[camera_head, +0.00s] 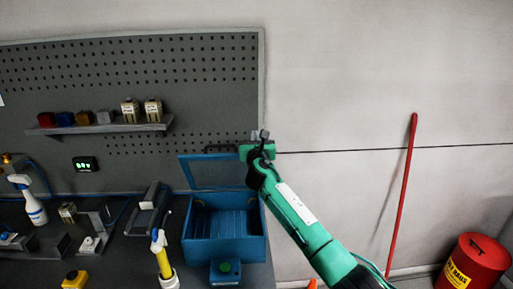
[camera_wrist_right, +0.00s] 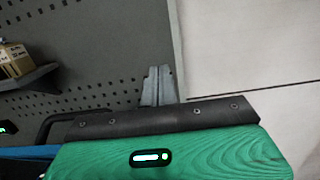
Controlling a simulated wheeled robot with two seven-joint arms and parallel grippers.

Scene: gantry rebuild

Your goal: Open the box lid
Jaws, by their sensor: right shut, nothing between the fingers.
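The blue box (camera_head: 238,249) stands on the dark bench with its inside showing empty. Its lid (camera_head: 218,174) is raised and stands upright at the back, with a dark handle (camera_head: 220,149) on its top edge. My right gripper (camera_head: 261,137) is at the lid's upper right corner, with its fingers shut and nothing between them. The fingertips (camera_wrist_right: 158,86) also show in the wrist view, pointing toward the pegboard. Part of the handle (camera_wrist_right: 46,128) shows left of the gripper there. I cannot tell whether the gripper touches the lid. My left gripper is out of view.
A pegboard (camera_head: 215,75) with a shelf (camera_head: 120,127) of small blocks is behind the bench. A spray bottle (camera_head: 32,205), a yellow tool (camera_head: 161,255) and a green-button unit (camera_head: 225,270) are around the box. A red pole (camera_head: 403,190) and red bin (camera_head: 474,263) stand right.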

